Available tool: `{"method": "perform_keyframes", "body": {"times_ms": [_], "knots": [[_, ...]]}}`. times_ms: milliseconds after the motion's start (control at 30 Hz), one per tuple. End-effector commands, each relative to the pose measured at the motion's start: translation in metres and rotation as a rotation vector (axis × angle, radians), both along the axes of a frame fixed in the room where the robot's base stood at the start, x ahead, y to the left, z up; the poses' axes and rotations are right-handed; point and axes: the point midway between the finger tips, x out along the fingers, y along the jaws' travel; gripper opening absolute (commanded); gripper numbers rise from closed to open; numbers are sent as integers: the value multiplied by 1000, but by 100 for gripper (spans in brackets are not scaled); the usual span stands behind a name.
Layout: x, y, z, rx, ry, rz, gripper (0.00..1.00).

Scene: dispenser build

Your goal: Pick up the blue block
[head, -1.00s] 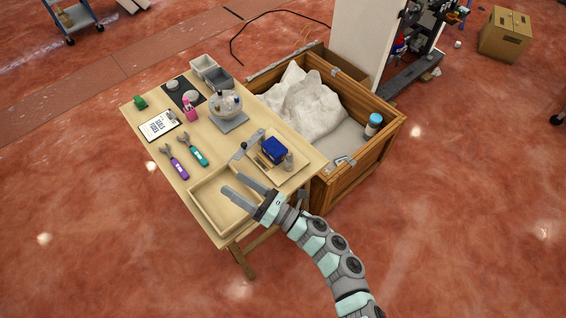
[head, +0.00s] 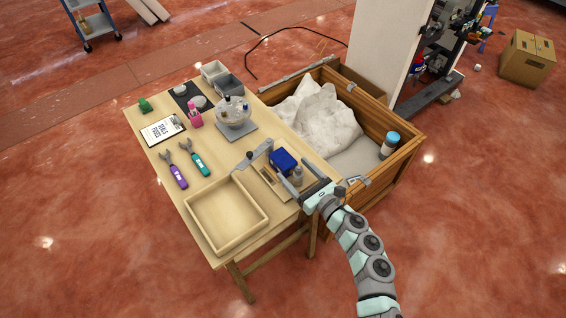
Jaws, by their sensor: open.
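The blue block (head: 284,160) sits on the wooden dispenser board (head: 268,182) near the right edge of the table, beside a small grey cylinder (head: 297,175). My gripper (head: 286,178) is open, with its fingers pointing up and left toward the block. The fingers are close to the block and the grey cylinder in the picture. I cannot tell their height above the board or whether they touch anything. Nothing shows between the fingers as held.
An empty shallow wooden tray (head: 227,250) stands at the table's front. A grey bracket (head: 250,160) is left of the block. A wooden crate (head: 398,160) adjoins the table's right side.

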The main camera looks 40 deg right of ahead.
Motion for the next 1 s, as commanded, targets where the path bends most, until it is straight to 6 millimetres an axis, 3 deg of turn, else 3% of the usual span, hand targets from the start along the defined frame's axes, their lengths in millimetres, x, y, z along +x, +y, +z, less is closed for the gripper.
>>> {"method": "perform_keyframes", "body": {"times_ms": [333,600,1000], "knots": [[45,-2,5,0,-3,1,76],[49,-2,4,1,0,1,76],[48,-2,4,1,0,1,43]]}}
